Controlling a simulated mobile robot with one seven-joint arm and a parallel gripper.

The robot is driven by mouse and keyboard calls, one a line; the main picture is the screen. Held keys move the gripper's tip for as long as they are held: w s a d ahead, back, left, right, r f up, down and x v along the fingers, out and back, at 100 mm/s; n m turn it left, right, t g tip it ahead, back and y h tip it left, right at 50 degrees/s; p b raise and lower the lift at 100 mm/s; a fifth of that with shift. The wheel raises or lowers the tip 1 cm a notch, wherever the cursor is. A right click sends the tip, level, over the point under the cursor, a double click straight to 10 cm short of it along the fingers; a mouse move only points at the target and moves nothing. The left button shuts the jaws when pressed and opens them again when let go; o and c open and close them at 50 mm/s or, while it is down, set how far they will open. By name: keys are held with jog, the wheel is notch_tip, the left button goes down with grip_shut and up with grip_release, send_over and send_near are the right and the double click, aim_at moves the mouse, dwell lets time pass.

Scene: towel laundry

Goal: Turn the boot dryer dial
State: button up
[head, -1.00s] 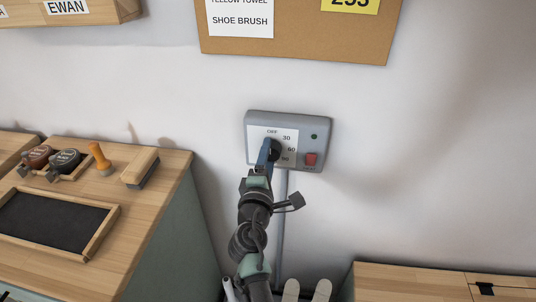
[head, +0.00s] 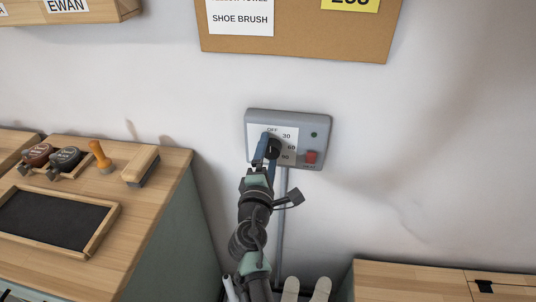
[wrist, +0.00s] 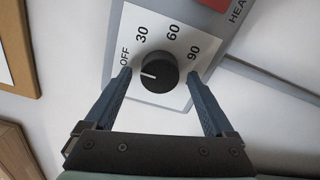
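The boot dryer dial (wrist: 158,75) is a round black knob on a white label plate marked OFF, 30, 60 and 90. Its white pointer line shows in the wrist view and points left, roughly towards OFF. In the head view the dial (head: 273,149) sits on a grey wall box (head: 287,117). My gripper (wrist: 159,75) is open, with one blue finger on each side of the dial. Gaps show between the fingers and the knob. In the head view my gripper (head: 265,153) covers the dial's left side.
The box carries a red switch (head: 311,157) and a small dark lamp (head: 314,135). A cable (head: 283,215) runs down the wall below it. A wooden counter (head: 165,192) with brushes and a tray stands left. A corkboard (head: 300,45) hangs above. The wall right of the box is clear.

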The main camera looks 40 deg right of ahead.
jog(key=shift+s+a, duration=0.1)
jog(key=v, duration=1.2)
jog(key=shift+s+a, duration=0.25)
jog(key=w+a+r+m+t+y+p, duration=0.1)
jog(key=w+a+r+m+t, duration=0.2)
jog(key=r, duration=0.7)
jog(key=w+a+r+m+t+y+p, duration=0.1)
jog(key=a+r+m+t+p, duration=0.3)
jog(key=r, duration=0.7)
jog(key=w+a+r+m+y+b, duration=0.15)
jog(key=a+r, duration=0.25)
jog(key=r, duration=0.6)
jog(key=s+a+r+t+y+p, duration=0.1)
jog(key=s+a+r+t+y, duration=0.2)
jog(key=r, duration=0.5)
jog(key=s+a+r+m+t+y+p, duration=0.1)
jog(key=s+a+r+t+y, duration=0.2)
jog(key=a+r, duration=0.3)
jog(key=s+a+r+m+t+y+p, duration=0.1)
jog(key=s+a+r+y, duration=0.3)
jog(key=r, duration=0.6)
jog(key=shift+s+a+t+p, duration=0.4)
jog(key=shift+s+a+t, duration=0.2)
jog(key=shift+t, duration=0.3)
jog(key=shift+r, duration=0.1)
